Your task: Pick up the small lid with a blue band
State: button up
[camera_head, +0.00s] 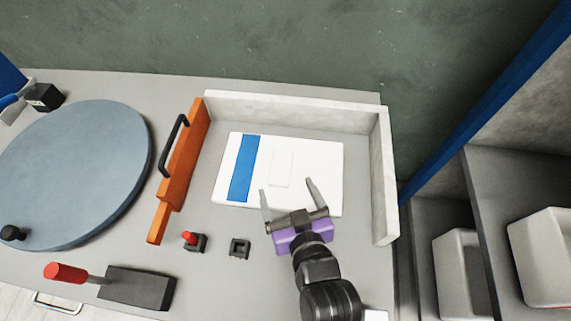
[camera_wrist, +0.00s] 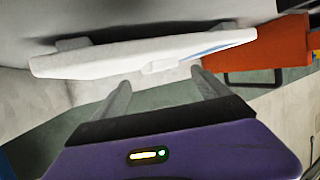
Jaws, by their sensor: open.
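The lid (camera_head: 318,160) is a flat white rectangle with a blue band across its left part and a small raised white block near its middle. It lies on the grey worktop inside a low walled corner. My gripper (camera_head: 288,188) is open with nothing between its fingers. In the head view its fingertips overlap the front part of the lid, in front of the raised block. In the wrist view the lid (camera_wrist: 105,59) shows nearly edge-on beyond the fingertips (camera_wrist: 160,78), with a sliver of blue on the right. I cannot tell whether the fingers touch it.
Pale walls (camera_head: 290,112) stand behind and right of the lid. An orange panel with a black handle (camera_head: 182,165) stands to its left. A red button (camera_head: 190,239), a black socket block (camera_head: 240,248), a red-ended lever (camera_head: 68,273) and a large round grey plate (camera_head: 75,170) are further left.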

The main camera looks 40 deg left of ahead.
aim_at(279, 167)
jog(key=shift+r+p+x, duration=0.15)
jog(key=shift+p+x, duration=0.05)
jog(key=shift+x, duration=1.35)
jog(key=shift+r+p+x, duration=0.1)
jog(key=shift+p+x, duration=0.1)
jog(key=shift+x, duration=1.35)
jog(key=shift+w, duration=0.15)
jog(key=c, duration=1.7)
jog(key=shift+c, duration=0.3)
jog(key=shift+r, duration=0.1)
